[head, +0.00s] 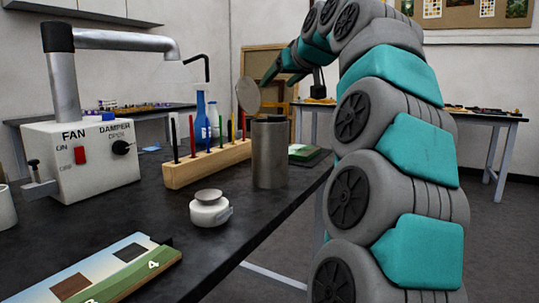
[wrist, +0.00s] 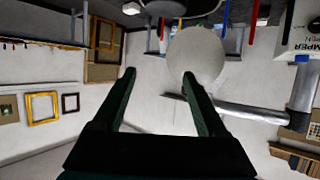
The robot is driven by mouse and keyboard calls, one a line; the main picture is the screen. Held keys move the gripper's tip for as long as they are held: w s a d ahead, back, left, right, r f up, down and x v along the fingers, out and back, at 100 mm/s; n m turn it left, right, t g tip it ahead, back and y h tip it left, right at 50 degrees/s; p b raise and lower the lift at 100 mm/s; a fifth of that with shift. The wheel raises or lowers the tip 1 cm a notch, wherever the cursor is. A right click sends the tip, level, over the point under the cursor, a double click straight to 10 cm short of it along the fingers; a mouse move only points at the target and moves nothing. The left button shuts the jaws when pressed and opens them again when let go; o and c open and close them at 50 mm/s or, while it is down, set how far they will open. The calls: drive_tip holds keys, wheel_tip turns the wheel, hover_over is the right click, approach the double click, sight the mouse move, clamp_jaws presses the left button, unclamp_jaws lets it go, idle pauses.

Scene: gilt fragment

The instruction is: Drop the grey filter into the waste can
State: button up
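My gripper (head: 272,79) is raised above the far side of the bench, up and behind the waste can. In the wrist view its two fingers (wrist: 159,74) stand apart with nothing between them. The waste can (head: 270,155) is a grey metal cylinder standing upright near the bench's right edge. A round grey disc (head: 248,95) stands tilted up at its rim, seemingly its open lid; the disc also shows past the right finger in the wrist view (wrist: 196,55). A dark grey square (head: 131,253), possibly the filter, lies on the numbered board beside the 4. The can's inside is hidden.
A wooden rack (head: 208,164) of coloured rods stands left of the can, a small lidded jar (head: 210,208) in front. The fan box (head: 84,158) with its pipe is at left. A brown square (head: 70,286) lies on the board (head: 118,277). Bare bench lies between.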

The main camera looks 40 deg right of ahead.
drive_tip(key=shift+o, duration=1.3)
drive_tip(key=v, duration=0.7)
drive_tip(key=shift+s+r+b, duration=0.2)
drive_tip(key=shift+s+b, duration=0.1)
